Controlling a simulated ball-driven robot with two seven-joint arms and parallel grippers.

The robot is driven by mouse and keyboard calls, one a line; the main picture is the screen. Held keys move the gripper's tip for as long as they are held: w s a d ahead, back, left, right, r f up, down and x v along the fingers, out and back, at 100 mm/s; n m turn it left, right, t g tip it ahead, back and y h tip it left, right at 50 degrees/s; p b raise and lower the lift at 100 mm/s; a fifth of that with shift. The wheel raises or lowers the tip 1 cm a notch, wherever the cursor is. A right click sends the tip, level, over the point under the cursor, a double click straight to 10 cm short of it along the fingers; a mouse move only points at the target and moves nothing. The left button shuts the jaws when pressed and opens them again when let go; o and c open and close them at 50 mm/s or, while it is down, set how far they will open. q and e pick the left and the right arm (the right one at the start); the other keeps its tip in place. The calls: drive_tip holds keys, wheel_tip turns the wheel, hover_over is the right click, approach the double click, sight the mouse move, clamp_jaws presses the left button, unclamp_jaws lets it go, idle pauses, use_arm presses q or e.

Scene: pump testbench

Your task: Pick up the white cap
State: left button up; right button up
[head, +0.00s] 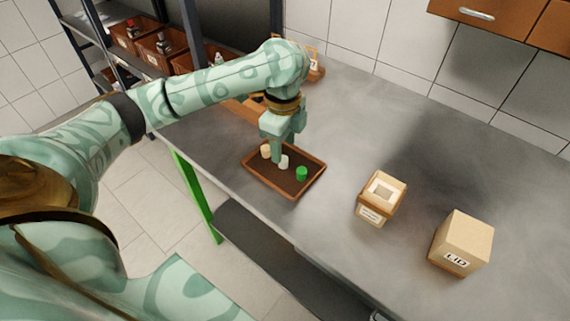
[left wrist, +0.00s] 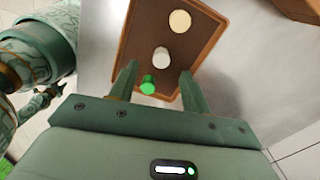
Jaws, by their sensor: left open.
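The white cap (head: 283,161) stands in a brown tray (head: 293,197) on the bench, between a cream cap (head: 265,150) and a green cap (head: 301,173). My left gripper (head: 279,152) points down over the tray, close to the white cap. In the left wrist view its jaws (left wrist: 158,72) are open with nothing held. There the white cap (left wrist: 161,54) shows near the gap between the fingertips, with the green cap (left wrist: 148,84) nearer the palm and the cream cap (left wrist: 180,20) farther off. I cannot tell the exact height above the cap. My right gripper does not show.
On the grey bench (head: 340,110), right of the tray, stand an open-topped box (head: 381,199) and a box marked LID (head: 462,243). Brown bins (head: 158,48) sit on a rack at the back left. Bench space between tray and boxes is clear.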

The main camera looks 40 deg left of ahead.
sight(283, 158)
use_arm(q)
wheel_tip(283, 158, down, 4)
drive_tip(key=shift+w+a+f+b, duration=0.1)
drive_tip(key=shift+w+f+b, duration=0.05)
drive_tip(key=shift+b, duration=0.95)
clamp_jaws()
drive_tip(key=shift+r, duration=0.25)
